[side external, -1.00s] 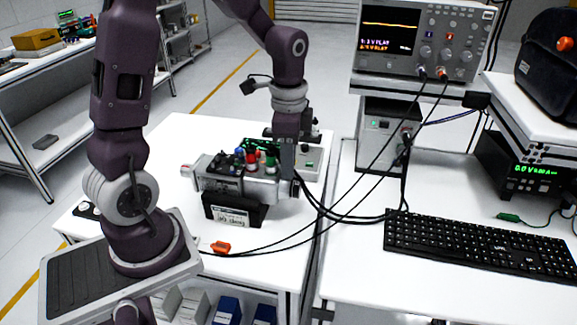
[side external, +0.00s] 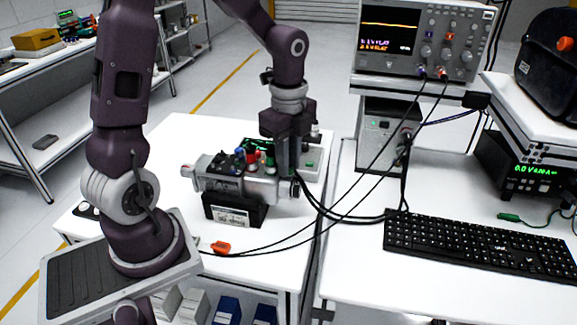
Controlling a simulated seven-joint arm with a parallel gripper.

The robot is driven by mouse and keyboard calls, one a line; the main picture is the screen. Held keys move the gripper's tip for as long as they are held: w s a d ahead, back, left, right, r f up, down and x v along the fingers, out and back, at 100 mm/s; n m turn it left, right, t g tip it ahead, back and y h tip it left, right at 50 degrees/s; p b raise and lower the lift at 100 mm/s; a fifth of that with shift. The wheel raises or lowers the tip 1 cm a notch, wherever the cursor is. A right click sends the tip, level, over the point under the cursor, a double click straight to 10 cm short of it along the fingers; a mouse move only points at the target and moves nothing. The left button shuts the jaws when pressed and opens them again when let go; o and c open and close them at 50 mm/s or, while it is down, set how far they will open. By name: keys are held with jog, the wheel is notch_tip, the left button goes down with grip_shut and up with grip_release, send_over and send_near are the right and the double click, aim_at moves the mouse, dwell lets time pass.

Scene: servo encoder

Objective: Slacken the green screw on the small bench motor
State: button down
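The small bench motor (side external: 222,181) is a grey metal unit lying on its side in a black cradle (side external: 234,212) on the white bench. Blue, red and green screw caps stand along its top. The green screw (side external: 270,160) is at the right end of the row, beside the red one (side external: 252,158). My gripper (side external: 288,172) points down at the motor's right end, right next to the green screw and partly in front of that end. Its fingertips are small and dark here, so I cannot tell their gap or whether they touch the screw.
An orange clip (side external: 220,248) lies on the bench in front. A green-lit board (side external: 258,144) is behind the motor. A keyboard (side external: 480,245) lies on the right-hand table.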

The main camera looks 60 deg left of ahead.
jog(key=n, duration=0.6)
jog(key=shift+n, duration=0.4)
jog(key=n, duration=0.5)
jog(key=shift+n, duration=0.3)
jog(key=c, duration=1.6)
grip_release()
